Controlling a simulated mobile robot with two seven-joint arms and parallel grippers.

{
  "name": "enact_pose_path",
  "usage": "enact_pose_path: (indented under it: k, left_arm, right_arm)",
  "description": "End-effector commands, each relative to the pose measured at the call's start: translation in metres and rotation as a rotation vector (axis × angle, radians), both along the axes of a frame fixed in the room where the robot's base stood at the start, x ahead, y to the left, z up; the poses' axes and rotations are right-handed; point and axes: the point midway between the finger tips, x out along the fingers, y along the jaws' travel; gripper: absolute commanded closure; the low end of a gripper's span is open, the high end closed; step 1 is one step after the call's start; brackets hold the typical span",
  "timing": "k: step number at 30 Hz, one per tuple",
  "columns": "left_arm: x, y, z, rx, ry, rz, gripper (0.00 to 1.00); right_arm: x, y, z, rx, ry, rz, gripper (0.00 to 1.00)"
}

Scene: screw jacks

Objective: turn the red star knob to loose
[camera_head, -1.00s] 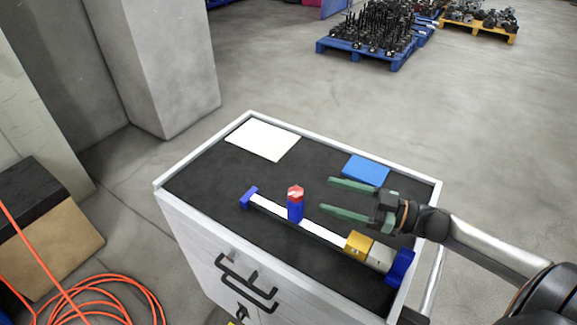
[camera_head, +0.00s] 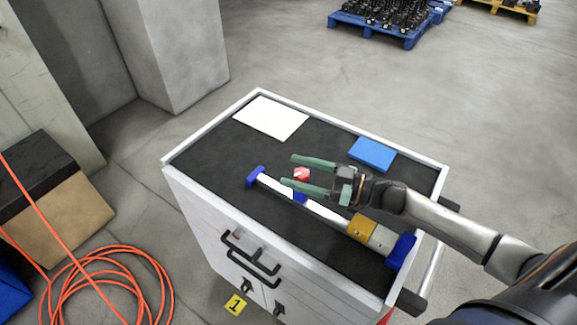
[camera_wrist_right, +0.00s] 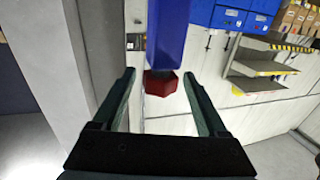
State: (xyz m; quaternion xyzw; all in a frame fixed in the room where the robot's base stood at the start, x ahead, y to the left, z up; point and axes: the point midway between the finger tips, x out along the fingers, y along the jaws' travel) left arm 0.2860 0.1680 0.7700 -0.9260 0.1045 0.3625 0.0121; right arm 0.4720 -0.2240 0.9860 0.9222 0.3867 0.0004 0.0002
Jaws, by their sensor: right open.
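The red star knob (camera_head: 301,174) sits on top of a blue post (camera_head: 300,197) on the screw jack, which lies along the cart top. My right gripper (camera_head: 294,170) is open, with its two green fingers on either side of the knob in the head view. In the right wrist view the red knob (camera_wrist_right: 161,83) shows between the open fingers, near their tips, with the blue post (camera_wrist_right: 168,35) beyond it. Whether the fingers touch the knob cannot be told. My left gripper is not in view.
The jack's white bar (camera_head: 325,213) runs to a yellow block (camera_head: 361,227) and a blue end (camera_head: 400,251). A white sheet (camera_head: 270,118) and a blue pad (camera_head: 372,153) lie on the dark cart top. The cart rim (camera_head: 205,138) is raised.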

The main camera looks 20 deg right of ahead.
Motion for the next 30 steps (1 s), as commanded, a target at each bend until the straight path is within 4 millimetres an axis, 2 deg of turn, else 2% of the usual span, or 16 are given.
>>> enact_pose_path:
  k: [6,17,30]
  left_arm:
    - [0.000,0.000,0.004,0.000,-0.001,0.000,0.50]
    - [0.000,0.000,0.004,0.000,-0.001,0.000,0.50]
    - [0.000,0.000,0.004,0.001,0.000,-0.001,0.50]
  right_arm:
    - [0.015,0.015,0.001,0.002,-0.001,-0.001,0.24]
    - [0.018,0.018,0.000,0.000,0.000,-0.001,0.24]
    - [0.017,0.017,0.000,0.000,0.000,-0.001,0.73]
